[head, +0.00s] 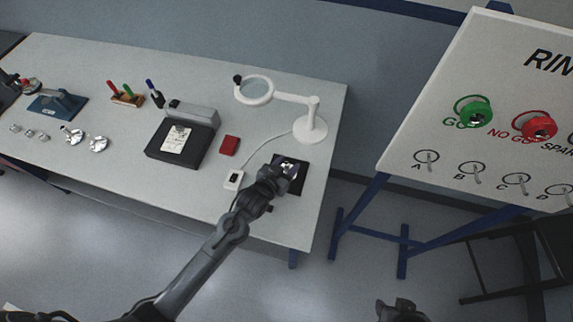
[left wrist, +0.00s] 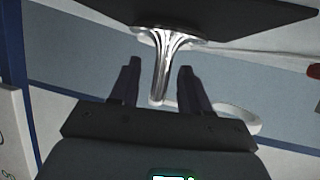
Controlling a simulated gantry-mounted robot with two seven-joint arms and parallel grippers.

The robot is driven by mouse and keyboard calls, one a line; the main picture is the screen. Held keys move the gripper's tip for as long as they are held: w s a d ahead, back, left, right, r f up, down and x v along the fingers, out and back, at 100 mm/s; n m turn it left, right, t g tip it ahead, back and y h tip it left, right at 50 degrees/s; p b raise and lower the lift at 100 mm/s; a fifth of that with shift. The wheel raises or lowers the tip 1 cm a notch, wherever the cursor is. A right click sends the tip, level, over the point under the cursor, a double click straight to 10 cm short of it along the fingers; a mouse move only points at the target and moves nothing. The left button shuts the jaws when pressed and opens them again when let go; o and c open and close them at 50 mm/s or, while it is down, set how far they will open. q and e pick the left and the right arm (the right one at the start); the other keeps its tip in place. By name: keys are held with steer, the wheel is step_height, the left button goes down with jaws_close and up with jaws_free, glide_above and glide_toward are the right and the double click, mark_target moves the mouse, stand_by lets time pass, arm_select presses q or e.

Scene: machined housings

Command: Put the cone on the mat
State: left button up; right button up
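The cone (left wrist: 161,62) is a shiny metal piece with a wide flange and a narrow stem. In the left wrist view its flange is against the black mat (left wrist: 235,14), and its stem points toward my gripper. My left gripper (left wrist: 157,82) is open, with one finger on each side of the stem and a gap to both. In the head view my left gripper (head: 289,170) is over the black mat (head: 300,187) at the table's right end and hides most of the cone. My right gripper (head: 400,309) shows at the bottom edge; its fingers are unclear.
A white magnifier lamp (head: 312,124) stands behind the mat. A small white device (head: 233,180) and a red block (head: 229,145) lie left of it. A black scale (head: 160,143) is further left. A white board (head: 470,70) with hooks stands right of the table.

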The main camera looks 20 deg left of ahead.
arm_select(q)
steer(key=shift+r, duration=0.1)
steer(key=shift+r, duration=0.15)
steer(key=shift+s+a+r, duration=0.1)
steer(key=shift+s, duration=0.25)
steer(key=s+a+r+g, duration=0.1)
steer(key=s, duration=0.5)
steer(key=s+a+r+g, duration=0.1)
steer(key=s+g, duration=0.1)
steer(key=s, duration=0.4)
steer(key=s+a+g+y+p, duration=0.1)
steer(key=s+g, duration=0.1)
steer(key=s, duration=0.5)
steer(key=shift+s+a+r, duration=0.1)
steer(key=shift+a+r, duration=0.1)
steer(key=shift+r, duration=0.2)
steer(key=s+a+g, duration=0.1)
steer(key=s+g, duration=0.3)
steer(key=s, duration=0.4)
steer(key=shift+s+a+r+g+y, duration=0.3)
steer(key=shift+s+a+r+y, duration=0.05)
steer(key=shift+a+r+y, duration=0.1)
